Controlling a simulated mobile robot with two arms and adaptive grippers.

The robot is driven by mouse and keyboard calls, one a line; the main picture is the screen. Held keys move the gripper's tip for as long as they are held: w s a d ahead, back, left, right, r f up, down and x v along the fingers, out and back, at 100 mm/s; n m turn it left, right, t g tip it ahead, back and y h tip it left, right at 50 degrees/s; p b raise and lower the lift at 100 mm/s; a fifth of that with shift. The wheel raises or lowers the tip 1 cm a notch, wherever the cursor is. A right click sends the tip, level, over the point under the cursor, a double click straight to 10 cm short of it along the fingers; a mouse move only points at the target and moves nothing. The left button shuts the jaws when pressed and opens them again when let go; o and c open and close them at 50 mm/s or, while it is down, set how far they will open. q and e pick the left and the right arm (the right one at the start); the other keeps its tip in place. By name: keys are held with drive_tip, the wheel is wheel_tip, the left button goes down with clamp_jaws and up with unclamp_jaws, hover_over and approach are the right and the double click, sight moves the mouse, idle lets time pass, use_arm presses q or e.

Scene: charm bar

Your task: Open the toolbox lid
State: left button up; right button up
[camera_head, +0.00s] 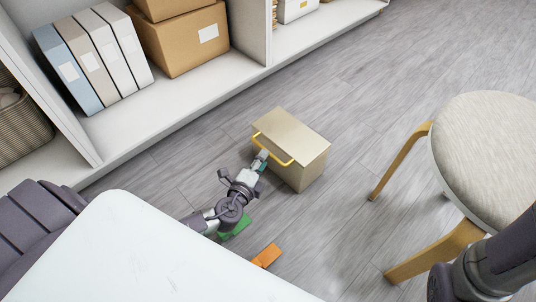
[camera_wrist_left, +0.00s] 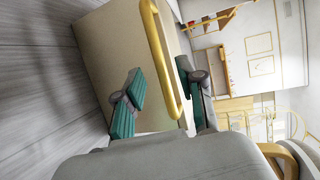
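The toolbox (camera_head: 302,160) is a beige box with a flat closed lid (camera_head: 292,134) and a yellow bar handle (camera_head: 279,153) along its front left edge. It stands on the grey floor. My left gripper (camera_head: 262,160) is at the handle. In the left wrist view, the green-padded fingers of the gripper (camera_wrist_left: 160,85) are apart. The yellow handle (camera_wrist_left: 164,50) runs between them, closer to the right-hand finger; I cannot tell whether it touches. The box (camera_wrist_left: 105,50) fills the space behind the fingers. My right gripper is out of view.
A white tabletop (camera_head: 130,255) is at the lower left. A stool with a pale cushion (camera_head: 490,150) stands right of the toolbox. A shelf with binders (camera_head: 90,60) and cardboard boxes (camera_head: 185,40) is behind. Green (camera_head: 238,227) and orange (camera_head: 267,256) pieces show near the table edge.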

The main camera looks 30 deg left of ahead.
sight(285, 138)
use_arm(q)
drive_tip(key=shift+w+a+f+b, duration=0.1)
drive_tip(key=shift+w+f+b, duration=0.1)
drive_tip(key=shift+w, duration=0.55)
drive_tip(key=shift+w+f+b, duration=0.1)
drive_tip(key=shift+w+b, duration=0.05)
drive_tip(key=shift+w, duration=0.65)
drive_tip(key=shift+w+a+f+b, duration=0.1)
drive_tip(key=shift+w+f+b, duration=0.1)
drive_tip(key=shift+w, duration=0.55)
drive_tip(key=shift+r, duration=0.1)
clamp_jaws()
